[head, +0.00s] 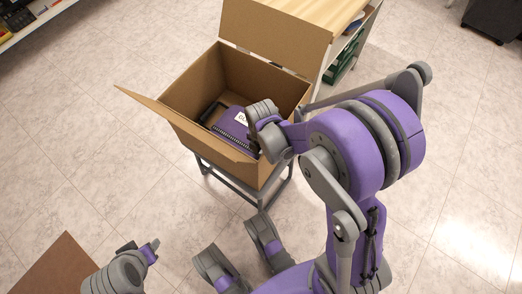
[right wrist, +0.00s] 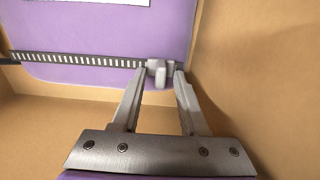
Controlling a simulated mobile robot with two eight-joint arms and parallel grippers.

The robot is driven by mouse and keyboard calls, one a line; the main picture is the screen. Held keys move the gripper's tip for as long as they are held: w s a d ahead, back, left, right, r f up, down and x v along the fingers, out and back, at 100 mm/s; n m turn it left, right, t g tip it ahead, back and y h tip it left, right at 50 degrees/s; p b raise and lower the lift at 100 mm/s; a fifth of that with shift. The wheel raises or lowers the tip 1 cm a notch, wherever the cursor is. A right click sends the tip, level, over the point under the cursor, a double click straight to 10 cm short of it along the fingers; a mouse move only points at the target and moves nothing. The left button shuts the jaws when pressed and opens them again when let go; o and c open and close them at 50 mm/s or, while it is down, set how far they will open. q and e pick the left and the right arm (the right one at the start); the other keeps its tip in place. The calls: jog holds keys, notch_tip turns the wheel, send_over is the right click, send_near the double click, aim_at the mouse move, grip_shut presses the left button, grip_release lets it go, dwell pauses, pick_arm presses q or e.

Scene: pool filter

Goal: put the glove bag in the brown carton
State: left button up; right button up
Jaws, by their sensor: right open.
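The glove bag (head: 231,124) is purple, with a white label, a toothed zipper and a dark handle. It lies inside the open brown carton (head: 180,131), which stands on a grey stand. My right arm reaches over the carton's right side. In the right wrist view, my right gripper (right wrist: 161,72) is open, its fingertips at either side of the grey zipper end of the bag (right wrist: 110,78). I cannot tell if they touch it. The carton wall (right wrist: 255,80) is close on the right. Part of my left gripper (head: 152,248) shows at the lower left; its jaws are unclear.
The carton's flaps (head: 276,36) stand open. A wooden-topped unit (head: 318,12) with green bins (head: 344,62) stands behind it. A brown flat surface (head: 58,268) is at the lower left. A shelf (head: 38,20) is at the upper left. The tiled floor left of the carton is clear.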

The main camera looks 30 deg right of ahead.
notch_tip(320, 180, up, 12)
jog(key=p, duration=0.4)
jog(key=shift+r, duration=0.15)
jog(key=shift+c, duration=0.3)
dwell(1.1)
